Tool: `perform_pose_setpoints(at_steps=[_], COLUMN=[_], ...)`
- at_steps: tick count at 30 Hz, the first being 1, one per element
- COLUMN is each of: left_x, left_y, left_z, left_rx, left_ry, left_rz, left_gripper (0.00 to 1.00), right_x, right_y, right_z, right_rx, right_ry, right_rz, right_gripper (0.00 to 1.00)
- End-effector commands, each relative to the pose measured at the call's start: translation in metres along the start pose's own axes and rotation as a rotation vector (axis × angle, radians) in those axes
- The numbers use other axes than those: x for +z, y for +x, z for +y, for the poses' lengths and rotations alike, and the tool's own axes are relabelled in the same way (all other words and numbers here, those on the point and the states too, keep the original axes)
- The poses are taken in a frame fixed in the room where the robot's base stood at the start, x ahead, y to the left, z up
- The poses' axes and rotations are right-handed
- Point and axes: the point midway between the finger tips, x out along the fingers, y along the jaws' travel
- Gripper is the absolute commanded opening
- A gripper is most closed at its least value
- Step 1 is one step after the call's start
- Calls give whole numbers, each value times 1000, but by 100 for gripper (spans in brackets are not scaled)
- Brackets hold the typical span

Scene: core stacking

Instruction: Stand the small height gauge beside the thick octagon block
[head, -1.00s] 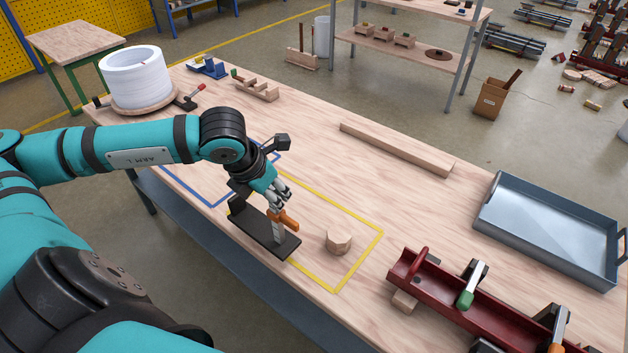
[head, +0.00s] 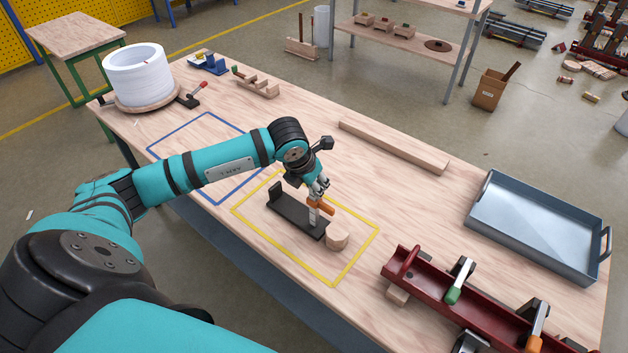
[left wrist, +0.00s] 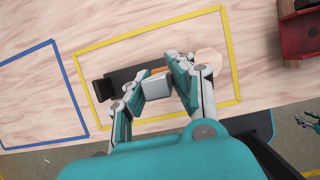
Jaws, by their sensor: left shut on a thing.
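The small height gauge (head: 296,214) has a long black base, a black upright at one end and a pale metal post with an orange arm at the other. My left gripper (head: 318,192) is shut on the pale post from above. The gauge is upright; whether its base touches the table is unclear. The thick octagon block (head: 337,238), pale wood, lies flat close by the post end; I cannot tell if they touch. In the left wrist view, the gripper (left wrist: 160,88) partly hides the gauge and the block (left wrist: 208,60). Part of my right gripper (left wrist: 307,122) shows at the right edge.
A yellow outline (head: 356,261) surrounds gauge and block. A blue outline (head: 178,131) lies left. A red channel fixture (head: 430,281) with clamps is at the right front, a grey tray (head: 535,228) behind it. A wooden bar (head: 393,147) lies at the back.

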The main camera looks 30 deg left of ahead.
Motion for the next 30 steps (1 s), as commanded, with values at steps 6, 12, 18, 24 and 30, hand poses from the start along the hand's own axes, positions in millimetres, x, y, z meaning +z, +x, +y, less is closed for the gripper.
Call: perform_pose_setpoints(at_steps=[6, 12, 18, 24, 30], left_x=[0, -1, -1, 0, -1], left_y=[1, 3, 3, 1, -21], left_z=[0, 0, 0, 0, 1], left_rx=[1, 0, 0, 0, 2], left_ry=[1, 0, 0, 0, 4], left_rz=[-3, -1, -1, -1, -6], left_gripper=[0, 32, 45, 45, 45], right_x=[0, 0, -1, -1, 0], right_y=[0, 1, 1, -1, 10], right_z=[-3, -5, -6, -5, -5], right_rx=[-3, -6, -7, -6, -6], right_ry=[-1, 0, -1, 0, 0], right_rz=[0, 0, 0, 1, 1], right_gripper=[40, 40, 40, 40, 40])
